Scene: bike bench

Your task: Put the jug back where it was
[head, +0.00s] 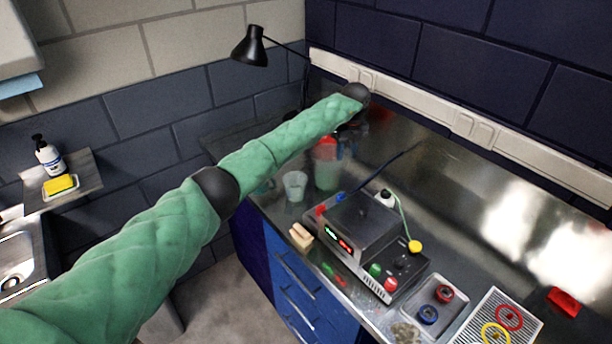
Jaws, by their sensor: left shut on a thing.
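The jug (326,177) is a translucent, greenish vessel with a red part at its top. It stands upright at the far left part of the metal bench, near the corner. My left arm reaches across to it, and my left gripper (345,138) is at its upper right side, shut on it. The fingers are small, dark and partly hidden by my own wrist. I cannot tell whether the jug's base touches the bench. My right gripper is out of view.
A clear cup (295,186) stands just left of the jug. A wooden block (301,236) lies at the front edge. A black lamp (250,47) overhangs the corner.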

